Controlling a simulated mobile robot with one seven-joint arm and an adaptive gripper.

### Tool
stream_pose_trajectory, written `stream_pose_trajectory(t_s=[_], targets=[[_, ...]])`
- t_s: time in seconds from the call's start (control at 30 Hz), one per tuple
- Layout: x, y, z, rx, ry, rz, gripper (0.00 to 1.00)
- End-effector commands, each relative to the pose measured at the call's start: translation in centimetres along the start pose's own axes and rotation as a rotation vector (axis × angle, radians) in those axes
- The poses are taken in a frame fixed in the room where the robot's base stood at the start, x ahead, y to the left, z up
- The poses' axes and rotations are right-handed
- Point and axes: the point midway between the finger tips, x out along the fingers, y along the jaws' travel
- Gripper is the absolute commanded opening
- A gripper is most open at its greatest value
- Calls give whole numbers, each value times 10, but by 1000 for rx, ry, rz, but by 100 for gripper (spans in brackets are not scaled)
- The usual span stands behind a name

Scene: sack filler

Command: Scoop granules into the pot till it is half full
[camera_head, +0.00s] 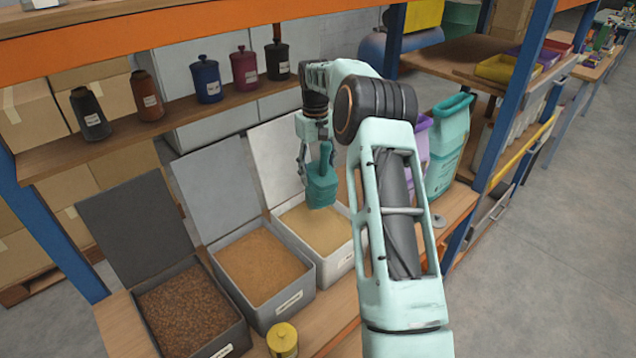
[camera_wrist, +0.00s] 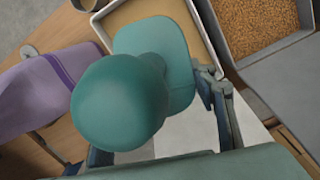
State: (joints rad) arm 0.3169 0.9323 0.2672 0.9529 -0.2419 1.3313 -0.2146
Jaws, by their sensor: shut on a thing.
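My gripper (camera_head: 311,158) is shut on a teal scoop (camera_head: 321,186). The scoop hangs over the back part of the white bin (camera_head: 338,266) of pale yellow granules (camera_head: 318,229). Whether it touches the granules is unclear. The scoop (camera_wrist: 120,100) fills the middle of the wrist view, with its inside hidden. A round metal pot (camera_wrist: 86,4) is cut by the top edge of the wrist view, beside the white bin; its fill level cannot be judged. My arm probably covers it in the head view.
A bin of orange-tan granules (camera_head: 262,264) and a bin of brown granules (camera_head: 190,310) stand to the left, lids raised. A yellow lidded jar (camera_head: 283,341) stands in front. Lidded jars line the shelf above. A teal sack (camera_head: 447,145) and purple sack (camera_wrist: 45,90) stand right of the bins.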

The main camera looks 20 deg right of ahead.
Motion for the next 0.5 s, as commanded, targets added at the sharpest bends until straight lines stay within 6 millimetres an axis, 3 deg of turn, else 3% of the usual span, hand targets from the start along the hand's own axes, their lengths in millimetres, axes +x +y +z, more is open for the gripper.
stream_pose_trajectory(t_s=[0.5], targets=[[-6, 1, 1, 3, 204, 1, 0]])
